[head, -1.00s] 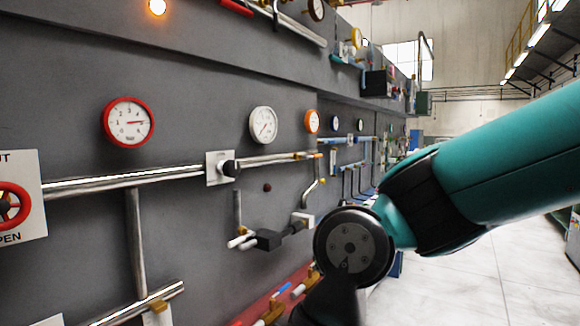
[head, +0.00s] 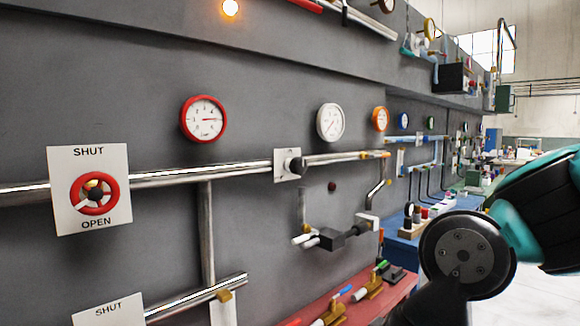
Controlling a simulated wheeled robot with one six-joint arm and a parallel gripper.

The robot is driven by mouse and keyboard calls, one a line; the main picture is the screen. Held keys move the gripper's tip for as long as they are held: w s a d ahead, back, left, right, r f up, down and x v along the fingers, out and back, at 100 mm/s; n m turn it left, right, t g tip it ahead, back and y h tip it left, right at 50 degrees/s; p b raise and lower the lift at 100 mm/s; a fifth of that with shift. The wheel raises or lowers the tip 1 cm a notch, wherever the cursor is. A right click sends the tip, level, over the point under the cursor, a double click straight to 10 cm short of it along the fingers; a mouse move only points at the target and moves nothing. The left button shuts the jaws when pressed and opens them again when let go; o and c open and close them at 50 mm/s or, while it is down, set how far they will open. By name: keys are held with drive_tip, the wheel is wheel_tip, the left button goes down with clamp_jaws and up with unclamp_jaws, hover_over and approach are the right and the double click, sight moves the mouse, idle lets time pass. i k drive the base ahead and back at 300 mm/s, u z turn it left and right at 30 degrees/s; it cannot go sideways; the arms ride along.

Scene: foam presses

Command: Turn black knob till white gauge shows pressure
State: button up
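The black knob (head: 297,165) sticks out from a pale square plate (head: 281,172) on the pipe along the grey wall. The white gauge (head: 330,122) hangs above and to the right of the knob. Its needle is thin and slanted, and its reading is too small to make out. My arm (head: 462,254) is at the lower right, well to the right of the knob and apart from it. My gripper is not visible in the head view.
A red-rimmed gauge (head: 204,119) and a red handwheel (head: 95,193) on a SHUT/OPEN plate are to the left. An orange gauge (head: 380,119) is to the right. Pipes and a black fitting (head: 338,237) project below the knob. A red bench (head: 345,309) with valves lies lower down.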

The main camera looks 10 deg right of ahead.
sight(298, 166)
drive_tip(key=u, duration=1)
drive_tip(key=i, duration=0.55)
drive_tip(key=z, duration=1.25)
